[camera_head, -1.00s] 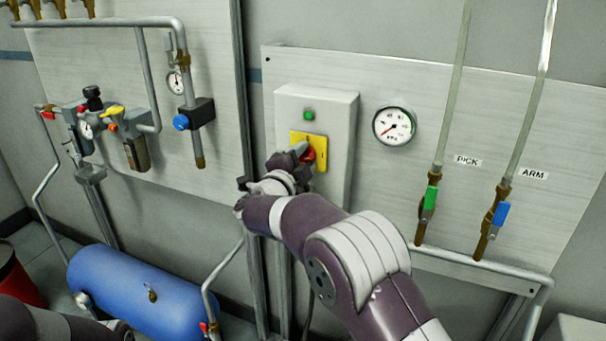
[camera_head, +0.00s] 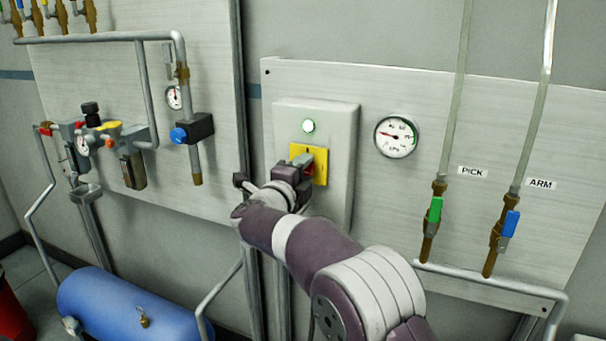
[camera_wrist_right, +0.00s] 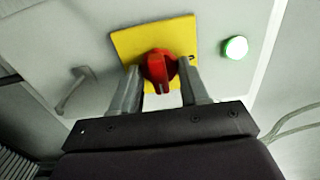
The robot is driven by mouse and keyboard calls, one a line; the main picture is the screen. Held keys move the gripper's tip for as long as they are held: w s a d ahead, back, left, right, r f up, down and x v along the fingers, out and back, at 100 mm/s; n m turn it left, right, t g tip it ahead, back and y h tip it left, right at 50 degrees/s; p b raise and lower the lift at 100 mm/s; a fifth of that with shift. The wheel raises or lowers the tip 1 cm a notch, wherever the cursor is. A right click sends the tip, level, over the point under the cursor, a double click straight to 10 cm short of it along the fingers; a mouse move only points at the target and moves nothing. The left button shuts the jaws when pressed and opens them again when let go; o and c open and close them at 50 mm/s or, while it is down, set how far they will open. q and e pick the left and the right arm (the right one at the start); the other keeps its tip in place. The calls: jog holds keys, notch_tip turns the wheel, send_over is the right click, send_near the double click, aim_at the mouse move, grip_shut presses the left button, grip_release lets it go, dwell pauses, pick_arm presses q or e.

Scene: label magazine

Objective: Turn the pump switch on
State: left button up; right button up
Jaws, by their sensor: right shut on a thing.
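The pump switch is a red rotary knob (camera_wrist_right: 160,70) on a yellow plate (camera_head: 320,170), set on the front of a light grey box (camera_head: 342,150). A round lamp (camera_head: 308,126) above the plate is lit bright greenish white; it also shows in the right wrist view (camera_wrist_right: 236,47). My right gripper (camera_head: 304,163) is at the knob. In the right wrist view its two fingers (camera_wrist_right: 163,80) lie on either side of the knob, shut on it. In the head view the gripper hides most of the knob. My left gripper is not in view.
A dial gauge (camera_head: 397,137) sits right of the box. Green (camera_head: 435,209) and blue (camera_head: 511,223) valve handles are on pipes labelled PICK and ARM. Pipework with a blue knob (camera_head: 179,135) is at the left, above a blue tank (camera_head: 130,306).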

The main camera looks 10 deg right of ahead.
jog(key=shift+f, duration=0.1)
jog(key=o, duration=1)
jog(key=v, duration=1.2)
jog(key=shift+s+a+b, duration=0.2)
jog(key=shift+s+b, duration=0.1)
jog(key=shift+b, duration=0.05)
